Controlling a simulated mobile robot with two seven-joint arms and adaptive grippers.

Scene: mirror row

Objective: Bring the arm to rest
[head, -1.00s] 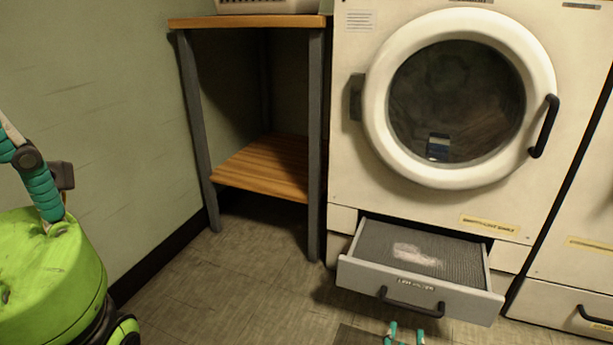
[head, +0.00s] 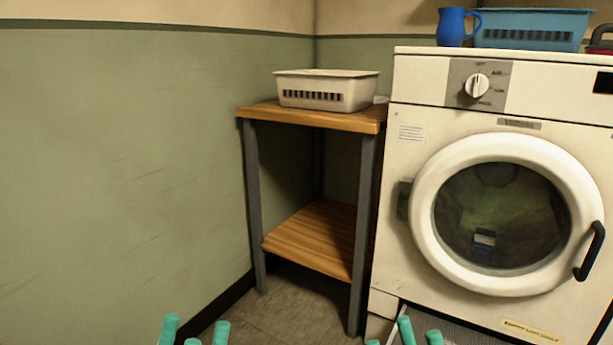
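My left gripper (head: 195,332) shows at the bottom edge, left of the shelf stand. Only its teal fingertips are in view, spread apart with nothing seen between them. My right gripper (head: 420,334) shows at the bottom edge, in front of the dryer's lower left part. Its teal fingertips are also apart, with nothing seen between them. The rest of both grippers and both arms is below the picture.
The white dryer (head: 417,167) has its round door (head: 432,232) shut. Its lint drawer (head: 425,319) is partly visible below. A wooden stand (head: 320,117) bears a white basket (head: 345,90). A blue mug (head: 450,27) and a blue basket (head: 530,42) are atop the dryer.

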